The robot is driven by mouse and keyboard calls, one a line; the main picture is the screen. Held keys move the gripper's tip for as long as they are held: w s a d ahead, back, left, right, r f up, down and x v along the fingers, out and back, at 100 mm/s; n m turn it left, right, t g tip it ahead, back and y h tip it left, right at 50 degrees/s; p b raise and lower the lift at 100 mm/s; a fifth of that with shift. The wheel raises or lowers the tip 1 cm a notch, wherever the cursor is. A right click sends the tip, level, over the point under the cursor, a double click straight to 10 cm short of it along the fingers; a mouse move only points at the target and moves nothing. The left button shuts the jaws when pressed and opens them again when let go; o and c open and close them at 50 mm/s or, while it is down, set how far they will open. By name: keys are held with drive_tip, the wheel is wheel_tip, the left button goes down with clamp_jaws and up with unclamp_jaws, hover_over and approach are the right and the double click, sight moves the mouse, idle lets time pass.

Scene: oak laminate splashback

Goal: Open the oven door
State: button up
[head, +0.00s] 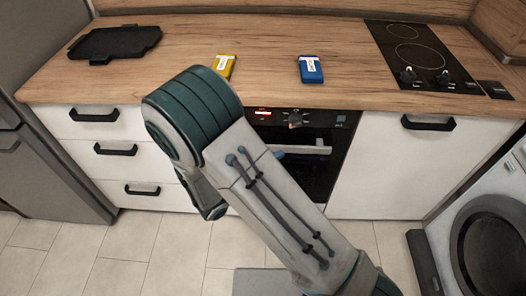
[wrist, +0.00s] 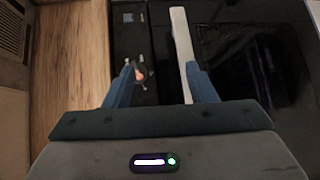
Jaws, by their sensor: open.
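The black built-in oven (head: 322,170) sits under the counter, its door upright and closed. Its pale bar handle (head: 308,150) shows just right of my arm. In the wrist view the handle (wrist: 180,45) runs lengthwise between the fingers of my gripper (wrist: 160,75), close to the right finger. The gripper is open, with blue fingers apart and nothing clamped. I cannot tell how deep the handle sits between them. The dark door glass (wrist: 245,60) is on the right and the control panel (wrist: 130,45) on the left.
The wood counter (head: 270,85) carries a black tray (head: 115,42), a yellow box (head: 224,66), a blue box (head: 311,69) and a cooktop (head: 430,60). Drawers (head: 120,150) stand left, a white cabinet (head: 400,165) and washing machine (head: 490,225) right. Tiled floor (head: 110,245) shows in front.

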drive_tip(key=a+f+n+t+y+b, duration=0.1)
drive_tip(key=a+f+n+t+y, duration=0.35)
drive_tip(key=a+f+t, duration=0.35)
drive_tip(key=w+d, duration=0.1)
drive_tip(key=w, duration=0.3)
drive_tip(key=w+d+g, duration=0.1)
drive_tip(key=w+d, duration=0.1)
drive_tip(key=w, duration=0.2)
drive_tip(key=w+d+r+g+p, duration=0.1)
drive_tip(key=w+d, duration=0.1)
drive_tip(key=w, duration=0.2)
drive_tip(key=shift+w+y, duration=0.2)
drive_tip(key=shift+y, duration=0.05)
clamp_jaws()
drive_tip(key=shift+s+f, duration=0.1)
